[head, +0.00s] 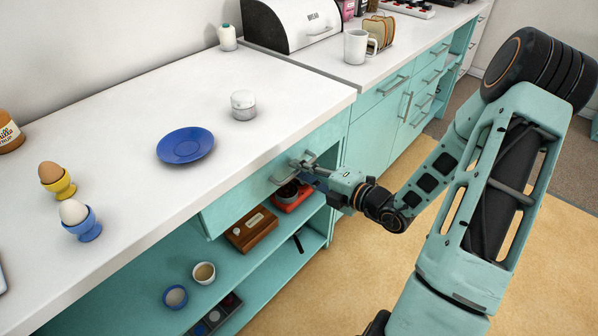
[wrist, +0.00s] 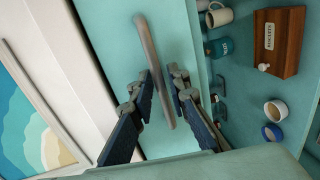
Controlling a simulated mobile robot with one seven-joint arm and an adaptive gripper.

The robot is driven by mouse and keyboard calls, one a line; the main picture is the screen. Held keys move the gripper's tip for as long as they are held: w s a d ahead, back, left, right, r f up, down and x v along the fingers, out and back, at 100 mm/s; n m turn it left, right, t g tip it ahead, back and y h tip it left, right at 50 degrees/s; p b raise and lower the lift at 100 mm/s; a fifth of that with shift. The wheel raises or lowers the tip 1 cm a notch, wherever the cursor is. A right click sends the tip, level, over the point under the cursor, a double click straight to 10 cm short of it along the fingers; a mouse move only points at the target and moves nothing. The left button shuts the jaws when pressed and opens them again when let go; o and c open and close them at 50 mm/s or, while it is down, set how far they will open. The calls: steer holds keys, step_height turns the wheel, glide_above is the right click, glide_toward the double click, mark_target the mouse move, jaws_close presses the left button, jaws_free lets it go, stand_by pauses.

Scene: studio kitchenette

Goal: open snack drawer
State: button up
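A turquoise drawer front (head: 245,196) lies just under the white counter edge, with a grey bar handle (head: 283,176). It appears shut; no label shows on it. In the wrist view the drawer front (wrist: 115,50) fills the middle and its handle (wrist: 148,48) runs lengthwise. My gripper (head: 304,166) is at the handle, at the right part of the drawer front. In the wrist view my gripper (wrist: 165,92) is open, one finger on each side of the handle's lower end. Gaps show between the fingers and the handle. The drawer's inside is hidden.
Open shelves below hold a wooden box (head: 251,229), a red scale-like item (head: 292,197) and cups (head: 204,272). On the counter stand a blue plate (head: 186,145), a small white jar (head: 243,105) and egg cups (head: 85,225). The floor in front is clear.

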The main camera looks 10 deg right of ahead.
steer(key=shift+w+a, duration=0.2)
steer(key=shift+w, duration=0.1)
steer(key=shift+c, duration=0.6)
jaws_close()
steer(key=shift+d, duration=0.1)
